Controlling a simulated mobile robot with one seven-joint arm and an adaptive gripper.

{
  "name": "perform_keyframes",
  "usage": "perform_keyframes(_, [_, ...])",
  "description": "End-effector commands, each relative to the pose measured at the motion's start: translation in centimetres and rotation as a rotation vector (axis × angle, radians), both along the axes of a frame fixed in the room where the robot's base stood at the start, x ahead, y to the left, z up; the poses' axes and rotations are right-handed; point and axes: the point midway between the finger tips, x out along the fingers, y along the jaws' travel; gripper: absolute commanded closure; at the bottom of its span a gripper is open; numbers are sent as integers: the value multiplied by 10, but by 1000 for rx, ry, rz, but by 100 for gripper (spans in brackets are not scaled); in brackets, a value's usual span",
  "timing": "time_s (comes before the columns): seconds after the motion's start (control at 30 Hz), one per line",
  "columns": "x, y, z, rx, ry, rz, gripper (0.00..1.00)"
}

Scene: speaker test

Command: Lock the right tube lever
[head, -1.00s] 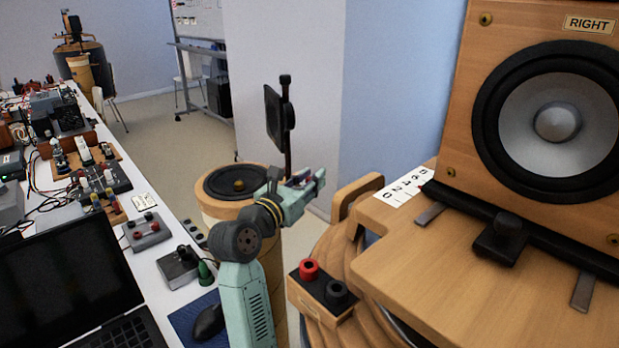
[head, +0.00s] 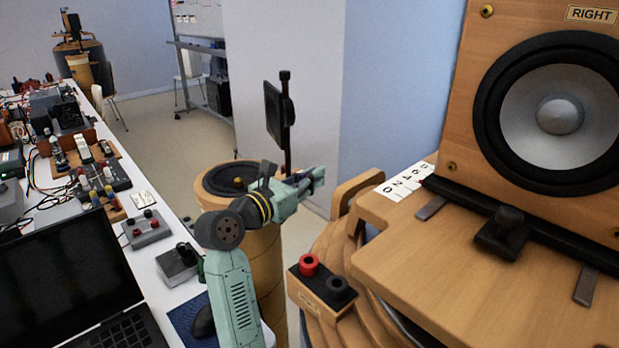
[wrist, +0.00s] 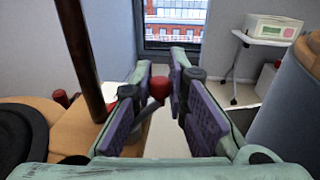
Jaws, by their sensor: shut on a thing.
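The lever shows in the wrist view as a red ball knob (wrist: 159,88) on a thin grey stem that slants down to the left. My gripper (wrist: 162,85) has its purple-padded fingers on both sides of the knob, shut on it. In the head view my gripper (head: 317,177) is beside the dark post, at the right of the round wooden tube (head: 262,275) with a black speaker cone on top.
A dark post (head: 287,140) with a small speaker rises close to my gripper. The large RIGHT speaker (head: 560,100) stands on a wooden stand at the right, with red and black terminals (head: 322,282). A crowded bench with a laptop (head: 70,275) fills the left.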

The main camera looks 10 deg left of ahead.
Motion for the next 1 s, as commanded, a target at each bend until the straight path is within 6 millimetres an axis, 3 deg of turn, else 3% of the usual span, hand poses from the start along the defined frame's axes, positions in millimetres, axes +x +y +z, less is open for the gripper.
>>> perform_keyframes(0.2, [-4,-1,-1,1,-2,-103,100])
perform_keyframes(0.5, [-5,-1,0,1,-2,-111,100])
perform_keyframes(0.53, [-5,-1,0,1,-2,-110,84])
perform_keyframes(0.63, [-5,-1,0,1,-2,-110,78])
perform_keyframes(1.0, [-7,1,0,0,-2,-108,77])
